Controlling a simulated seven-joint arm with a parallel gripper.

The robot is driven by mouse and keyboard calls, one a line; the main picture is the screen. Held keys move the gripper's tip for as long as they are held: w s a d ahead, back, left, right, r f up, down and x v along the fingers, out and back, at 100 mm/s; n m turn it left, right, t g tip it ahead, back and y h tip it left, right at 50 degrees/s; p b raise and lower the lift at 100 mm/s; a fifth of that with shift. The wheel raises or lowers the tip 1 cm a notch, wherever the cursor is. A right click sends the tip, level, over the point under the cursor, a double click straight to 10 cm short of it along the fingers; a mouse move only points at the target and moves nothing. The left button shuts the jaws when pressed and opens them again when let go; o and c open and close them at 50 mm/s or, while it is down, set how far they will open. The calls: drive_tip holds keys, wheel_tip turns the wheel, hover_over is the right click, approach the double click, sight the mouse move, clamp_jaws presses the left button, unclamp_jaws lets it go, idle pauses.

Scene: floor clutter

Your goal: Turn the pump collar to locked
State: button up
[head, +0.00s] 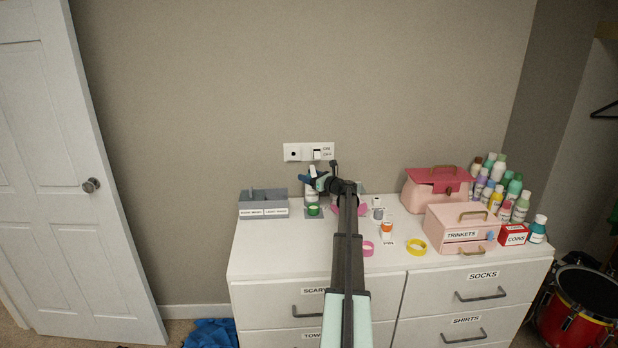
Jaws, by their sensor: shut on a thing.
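A pale pump bottle (312,196) stands upright near the back of the white dresser top, by the wall. My gripper (314,180) comes in from the right at the height of the bottle's top and is shut on the pump collar there. The fingers cover the collar, so its marks and its turn position cannot be read.
A grey labelled organiser (264,211) stands left of the bottle. A green round item (314,210) sits just in front. A pink trinkets box (461,232), a yellow ring (416,247) and several bottles fill the right side. The front left top is clear.

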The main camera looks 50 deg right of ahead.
drive_tip(key=c, duration=0.7)
drive_tip(key=shift+n+y, duration=0.4)
drive_tip(key=shift+y, duration=0.2)
drive_tip(key=shift+n+y, duration=0.5)
drive_tip(key=shift+y, duration=0.3)
drive_tip(key=n+g+y, duration=0.1)
drive_tip(key=y, duration=0.1)
drive_tip(key=n+g+y, duration=0.1)
drive_tip(key=n+y, duration=0.1)
drive_tip(key=y, duration=0.1)
drive_tip(key=shift+a+n, duration=0.15)
drive_tip(key=shift+n, duration=0.15)
drive_tip(key=shift+s+a+n+g+y, duration=0.1)
drive_tip(key=shift+a+n+g+y, duration=0.05)
drive_tip(key=shift+n+g+y, duration=0.8)
drive_tip(key=shift+s+a+n+g+y, duration=0.15)
drive_tip(key=shift+n+g+y, duration=0.55)
drive_tip(key=shift+y, duration=0.5)
drive_tip(key=shift+s+a+n+g+y, duration=0.1)
drive_tip(key=shift+a+n+g+y, duration=0.05)
drive_tip(key=shift+n+g+y, duration=0.8)
drive_tip(key=shift+a, duration=0.1)
drive_tip(key=o, duration=1.4)
